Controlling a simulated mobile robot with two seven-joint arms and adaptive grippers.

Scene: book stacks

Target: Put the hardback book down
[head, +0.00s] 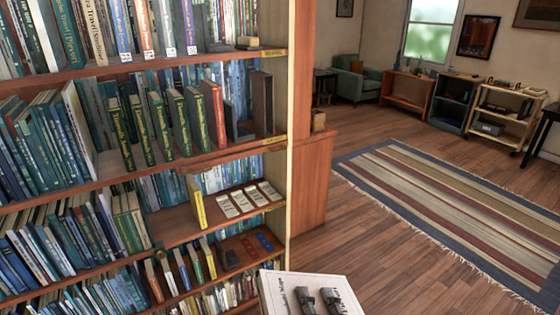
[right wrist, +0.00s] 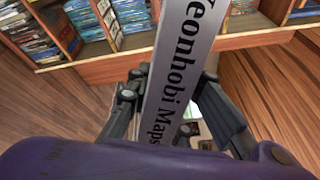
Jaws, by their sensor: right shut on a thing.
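The hardback book (head: 284,287) has a pale cover and shows at the bottom edge of the head view, in front of the shelf's right end. My right gripper (head: 320,300) is shut on it, and the dark fingers lie over the cover. In the right wrist view the grey spine of the book (right wrist: 180,60) reads "Yeonhobi Maps" and stands between the two fingers (right wrist: 170,108). The lower part of the book is cut off in the head view. My left gripper is not in view.
The tall bookshelf (head: 300,100) fills the left, its shelves holding many books. One shelf has a yellow book (head: 196,203) and several pale cards (head: 245,198) near its front. Right of it lie open wood floor (head: 370,240) and a striped rug (head: 450,205). A green armchair (head: 355,82) stands far back.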

